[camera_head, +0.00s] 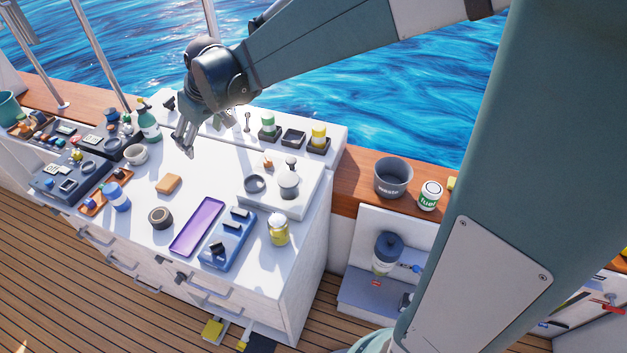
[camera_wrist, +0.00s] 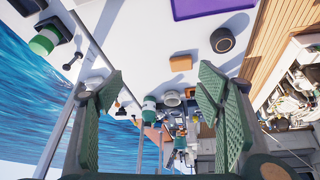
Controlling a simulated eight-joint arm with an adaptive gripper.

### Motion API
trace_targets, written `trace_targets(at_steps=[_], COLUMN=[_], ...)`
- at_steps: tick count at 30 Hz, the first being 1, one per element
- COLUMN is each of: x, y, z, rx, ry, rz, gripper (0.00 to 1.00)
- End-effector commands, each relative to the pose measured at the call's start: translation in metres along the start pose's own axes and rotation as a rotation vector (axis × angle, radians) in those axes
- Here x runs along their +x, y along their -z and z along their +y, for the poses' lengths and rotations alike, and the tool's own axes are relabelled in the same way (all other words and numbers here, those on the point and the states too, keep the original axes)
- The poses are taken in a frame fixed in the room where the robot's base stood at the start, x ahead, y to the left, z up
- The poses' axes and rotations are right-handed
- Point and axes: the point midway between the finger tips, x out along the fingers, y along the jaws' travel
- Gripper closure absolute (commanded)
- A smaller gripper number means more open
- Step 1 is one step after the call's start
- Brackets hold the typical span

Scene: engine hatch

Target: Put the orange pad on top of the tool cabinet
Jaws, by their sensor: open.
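The orange pad (camera_head: 168,184) is a small tan-orange block lying flat on the white top of the tool cabinet (camera_head: 209,178). In the wrist view the pad (camera_wrist: 181,62) lies ahead of the fingers, on the same white top. My gripper (camera_head: 184,142) hangs above the cabinet's back part, behind and slightly right of the pad in the head view. Its fingers are apart with nothing between them, and it does not touch the pad. In the wrist view my gripper (camera_wrist: 158,105) shows two green ribbed finger pads spread wide.
A green bottle (camera_head: 148,122) stands behind. A raised white block (camera_head: 281,186) holds cups. White surface around the pad is clear.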

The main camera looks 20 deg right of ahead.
Motion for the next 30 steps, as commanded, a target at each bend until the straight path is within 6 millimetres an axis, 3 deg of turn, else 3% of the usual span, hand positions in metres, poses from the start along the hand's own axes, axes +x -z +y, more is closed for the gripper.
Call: trace_targets(at_steps=[15, 30], x=[-0.087, -0.147], y=[-0.079, -0.165], z=[0.019, 0.025], rx=[0.131, 0.253], ry=[-0.071, -0.138], rz=[0.038, 0.079], gripper=[0.34, 0.34])
